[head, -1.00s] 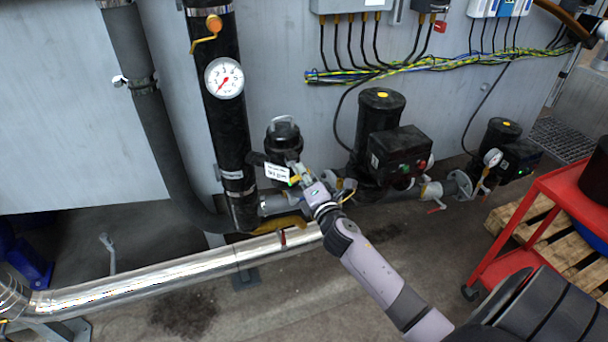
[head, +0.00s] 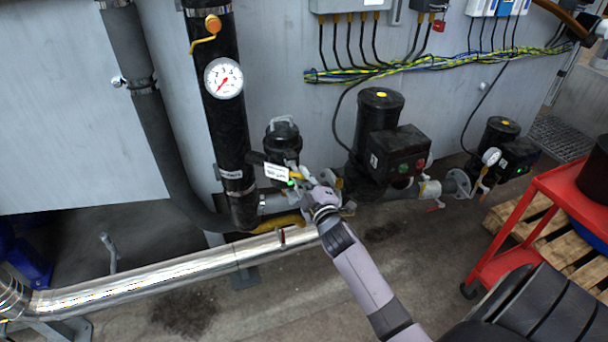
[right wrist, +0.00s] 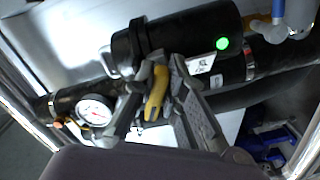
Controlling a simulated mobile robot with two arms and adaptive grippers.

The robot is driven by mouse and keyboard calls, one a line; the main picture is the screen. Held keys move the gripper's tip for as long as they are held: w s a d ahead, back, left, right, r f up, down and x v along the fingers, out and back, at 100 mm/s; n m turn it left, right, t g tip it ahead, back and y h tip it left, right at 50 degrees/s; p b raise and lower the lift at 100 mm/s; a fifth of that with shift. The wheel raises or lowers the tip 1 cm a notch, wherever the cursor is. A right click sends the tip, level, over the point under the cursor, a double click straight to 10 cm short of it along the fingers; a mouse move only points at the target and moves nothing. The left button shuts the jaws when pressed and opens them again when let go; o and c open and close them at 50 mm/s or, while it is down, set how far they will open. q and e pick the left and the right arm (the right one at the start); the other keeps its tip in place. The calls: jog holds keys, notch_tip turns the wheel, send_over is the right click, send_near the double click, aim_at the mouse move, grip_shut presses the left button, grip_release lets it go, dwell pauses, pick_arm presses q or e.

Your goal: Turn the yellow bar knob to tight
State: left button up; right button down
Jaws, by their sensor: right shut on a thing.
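The yellow bar knob (right wrist: 157,92) shows in the right wrist view, between the fingers of my right gripper (right wrist: 164,76), which is shut on it. It sits at the end of a black cylindrical housing (right wrist: 190,35) with a lit green light (right wrist: 222,43) and a white label (right wrist: 201,65). In the head view the same black housing (head: 283,139) stands beside the thick black pipe, and my right gripper (head: 300,178) reaches it from the lower right. Only a little of the knob (head: 296,175) shows there. I cannot read the label. My left gripper is not in view.
A dial gauge (head: 224,78) sits on the black vertical pipe (head: 225,125). A black pump (head: 380,120) stands right of the gripper. A silver pipe (head: 180,271) runs along the floor. A red cart (head: 530,220) is at right.

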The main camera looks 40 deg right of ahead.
jog(key=m, duration=0.2)
jog(key=m+p, duration=0.1)
jog(key=m, duration=0.2)
jog(key=shift+w+a+f+m+p, duration=0.1)
jog(key=shift+a+f+m+p, duration=0.05)
jog(key=shift+a+m+p, duration=0.2)
jog(key=shift+w+a+m+p, duration=0.15)
jog(key=shift+m+p, duration=0.55)
jog(key=shift+m, duration=1.55)
jog(key=c, duration=1.6)
grip_release()
jog(key=shift+c, duration=0.2)
jog(key=shift+f, duration=0.1)
jog(key=shift+s, duration=0.35)
jog(key=v, duration=1.1)
jog(key=shift+s, duration=0.25)
